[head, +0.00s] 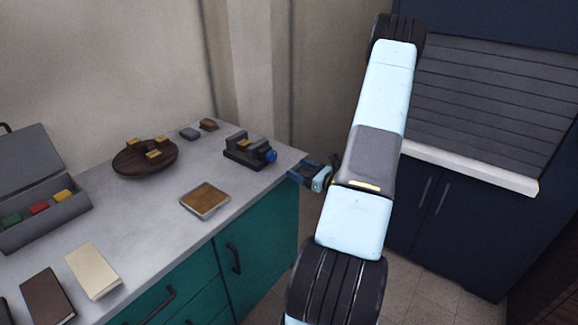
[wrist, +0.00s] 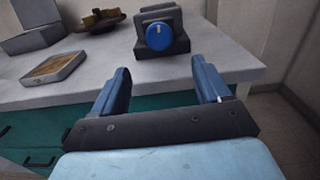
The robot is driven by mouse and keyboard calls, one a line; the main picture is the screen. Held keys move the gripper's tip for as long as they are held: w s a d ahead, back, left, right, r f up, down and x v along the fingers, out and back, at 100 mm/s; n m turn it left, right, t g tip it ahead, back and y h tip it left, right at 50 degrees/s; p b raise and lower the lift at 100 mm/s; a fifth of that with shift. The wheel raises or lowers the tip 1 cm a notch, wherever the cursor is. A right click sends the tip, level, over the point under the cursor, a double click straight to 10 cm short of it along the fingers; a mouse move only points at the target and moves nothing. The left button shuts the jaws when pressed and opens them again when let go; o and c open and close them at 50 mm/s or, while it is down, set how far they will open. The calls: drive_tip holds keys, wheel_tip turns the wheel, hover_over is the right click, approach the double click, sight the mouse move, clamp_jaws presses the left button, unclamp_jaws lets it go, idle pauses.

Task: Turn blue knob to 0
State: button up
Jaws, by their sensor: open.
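The blue knob (wrist: 159,36) sits on the front of a dark vise-like device (wrist: 176,20) on the counter. A pale mark shows near the top of the knob's face. In the head view the knob (head: 271,156) is at the right end of the device (head: 245,150), near the counter's right corner. My gripper (wrist: 160,78) is open and empty, its two blue fingers pointing toward the counter. The knob lies beyond the fingertips, roughly midway between them, and is not touched. In the head view my gripper (head: 296,174) is just right of the counter corner.
The grey counter (head: 150,215) has teal drawers below. A shallow tray (head: 205,199), a round wooden dish (head: 145,160), an open grey case (head: 40,190) and two books (head: 93,270) lie to the left. Small blocks (head: 208,125) lie behind the device. Dark cabinets stand at right.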

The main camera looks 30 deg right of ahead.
drive_tip(key=shift+v, duration=1.1)
drive_tip(key=s+a+r+n+g+y, duration=0.3)
drive_tip(key=a+r+n+g, duration=0.5)
drive_tip(key=a, duration=0.4)
drive_tip(key=s+a+r+n+g+y, duration=0.25)
drive_tip(key=a+r+n+g, duration=0.35)
drive_tip(key=a+r+n, duration=0.45)
drive_tip(key=s+a+r+n+t+h, duration=0.2)
drive_tip(key=s+a+r+n+h, duration=0.2)
drive_tip(key=s+r+n+h, duration=0.7)
drive_tip(key=s+r+n, duration=0.2)
drive_tip(key=s+r, duration=0.1)
drive_tip(key=s, duration=0.1)
drive_tip(key=shift+r+t+h, duration=0.2)
drive_tip(key=shift+t+h, duration=0.1)
drive_tip(key=shift+h, duration=0.05)
drive_tip(key=shift+a, duration=0.1)
